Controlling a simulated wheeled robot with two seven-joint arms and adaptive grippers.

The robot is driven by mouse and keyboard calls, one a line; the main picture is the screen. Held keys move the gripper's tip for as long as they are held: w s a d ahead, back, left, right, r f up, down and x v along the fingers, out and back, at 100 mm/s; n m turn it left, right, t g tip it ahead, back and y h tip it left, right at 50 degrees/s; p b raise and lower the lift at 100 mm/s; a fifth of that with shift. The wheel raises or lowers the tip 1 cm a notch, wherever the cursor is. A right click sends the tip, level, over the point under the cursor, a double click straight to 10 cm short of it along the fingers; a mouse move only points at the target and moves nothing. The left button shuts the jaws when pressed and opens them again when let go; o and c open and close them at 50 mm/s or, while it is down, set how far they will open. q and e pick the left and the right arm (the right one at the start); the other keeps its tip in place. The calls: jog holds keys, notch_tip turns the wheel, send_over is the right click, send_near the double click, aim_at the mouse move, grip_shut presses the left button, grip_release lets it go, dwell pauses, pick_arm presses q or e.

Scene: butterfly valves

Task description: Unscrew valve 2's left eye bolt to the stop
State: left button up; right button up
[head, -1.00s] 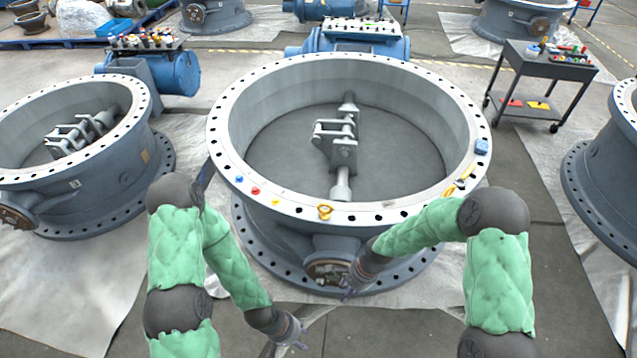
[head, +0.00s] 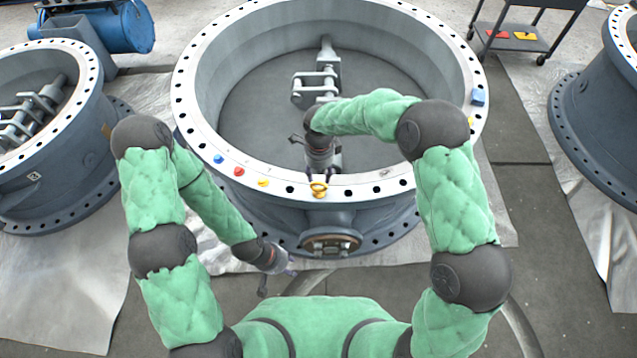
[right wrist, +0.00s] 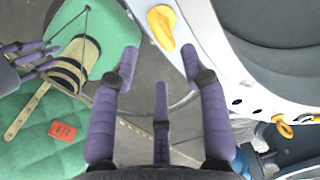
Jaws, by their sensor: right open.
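The middle valve (head: 420,215) is a large upright blue-grey ring with a pale, bolt-holed rim. A gold eye bolt (head: 319,188) stands on the near part of this rim. My right gripper (head: 320,174) is over the rim just behind the eye bolt, fingers spread. In the right wrist view the open gripper (right wrist: 158,65) holds nothing; a yellow eye bolt (right wrist: 160,27) is ahead of it, apart from the fingers. Another yellow eye bolt (right wrist: 283,126) is at the right. My left gripper (head: 286,266) is low in front of the valve, empty, fingers apart.
Blue (head: 218,159), red (head: 238,171) and yellow (head: 263,183) small pieces lie on the rim's left. A blue block (head: 478,96) sits on its right. Another valve (head: 60,160) stands left, one (head: 600,120) right. A cart (head: 520,38) is behind.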

aim_at(319, 183)
notch_tip(319, 183, down, 7)
jog(key=shift+f+b, duration=0.15)
jog(key=shift+b, duration=0.65)
grip_shut()
